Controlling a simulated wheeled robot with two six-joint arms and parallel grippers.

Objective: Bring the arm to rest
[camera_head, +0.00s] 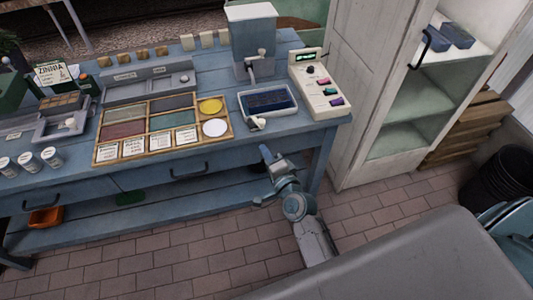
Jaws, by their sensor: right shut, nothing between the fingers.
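My right gripper (266,154) shows in the head view at the end of my right arm (303,215), which reaches up from the lower middle. It is shut and holds nothing. It is in front of the blue workbench (300,138), near the bench's front edge and below the blue-filled tray; I cannot tell how close it is to the bench. My left arm and gripper do not show.
The bench carries a blue-filled tray (291,113), a wooden divided tray (231,132), a control box (341,104) and a dispenser (235,43). A white cabinet (372,75) stands to the right. Brick floor (375,213) lies open beside the arm.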

